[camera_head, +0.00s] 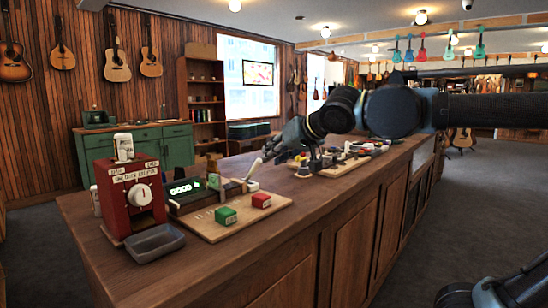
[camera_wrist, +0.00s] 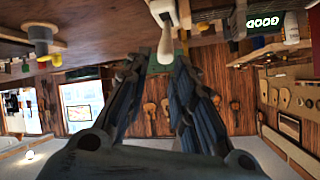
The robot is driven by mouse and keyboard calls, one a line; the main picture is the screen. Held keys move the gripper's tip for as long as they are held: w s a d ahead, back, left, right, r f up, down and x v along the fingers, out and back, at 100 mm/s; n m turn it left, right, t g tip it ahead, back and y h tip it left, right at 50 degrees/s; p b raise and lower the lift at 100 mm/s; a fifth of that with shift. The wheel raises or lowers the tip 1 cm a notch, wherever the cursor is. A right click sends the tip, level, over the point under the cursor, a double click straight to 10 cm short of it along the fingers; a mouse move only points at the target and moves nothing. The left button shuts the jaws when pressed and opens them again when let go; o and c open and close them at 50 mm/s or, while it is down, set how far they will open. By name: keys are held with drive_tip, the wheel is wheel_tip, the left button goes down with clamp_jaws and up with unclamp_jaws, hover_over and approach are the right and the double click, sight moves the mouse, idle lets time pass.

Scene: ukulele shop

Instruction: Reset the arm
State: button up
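My gripper (camera_head: 272,150) reaches in from the right over the wooden counter, its dark fingers pointing left and down. In the wrist view my gripper (camera_wrist: 162,62) has its two fingers apart, with guitars and wood wall showing through the gap. A white lever (camera_head: 254,168) stands just left of and below the fingertips. It also shows in the wrist view (camera_wrist: 166,42), lined up with the gap at the tips. I cannot tell whether it touches a finger. No object is seen held.
The counter (camera_head: 225,265) carries a red box with a dial (camera_head: 135,198), a grey tray (camera_head: 155,243), a green block (camera_head: 225,215), a red block (camera_head: 261,200) and a lit green display (camera_head: 186,187). Several small items lie under my arm. The space above the counter's left is clear.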

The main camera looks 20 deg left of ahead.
idle(0.4)
drive_tip(key=w+d+f+m+h, duration=0.1)
drive_tip(key=w+d+f, duration=0.1)
drive_tip(key=w+d, duration=0.3)
drive_tip(key=w+d+f+m+t+h, duration=0.1)
drive_tip(key=w+d+f+h, duration=0.1)
drive_tip(key=w+d, duration=0.3)
drive_tip(key=w+d+f+m+t+h, duration=0.1)
drive_tip(key=w+d+f, duration=0.3)
drive_tip(key=w+d, duration=0.1)
drive_tip(key=shift+w+d+f, duration=0.15)
drive_tip(key=shift+d, duration=0.55)
drive_tip(key=w+d+f+m+h, duration=0.15)
drive_tip(key=d+f, duration=0.35)
drive_tip(key=d, duration=0.5)
drive_tip(key=d+f+m+h, duration=0.2)
drive_tip(key=d+f+h, duration=0.15)
drive_tip(key=d, duration=0.65)
drive_tip(key=d+f+m+h, duration=0.1)
drive_tip(key=d+f+m, duration=0.1)
drive_tip(key=d+f, duration=0.6)
drive_tip(key=s+d+f+g, duration=0.1)
drive_tip(key=s+f+g, duration=0.1)
drive_tip(key=s+f, duration=0.2)
drive_tip(key=s+d+f+g, duration=0.1)
drive_tip(key=s+f+g, duration=0.2)
drive_tip(key=s, duration=0.8)
drive_tip(key=shift+s+d+f+n+g, duration=0.15)
drive_tip(key=shift+d+f+n+g, duration=0.15)
drive_tip(key=shift+f, duration=0.55)
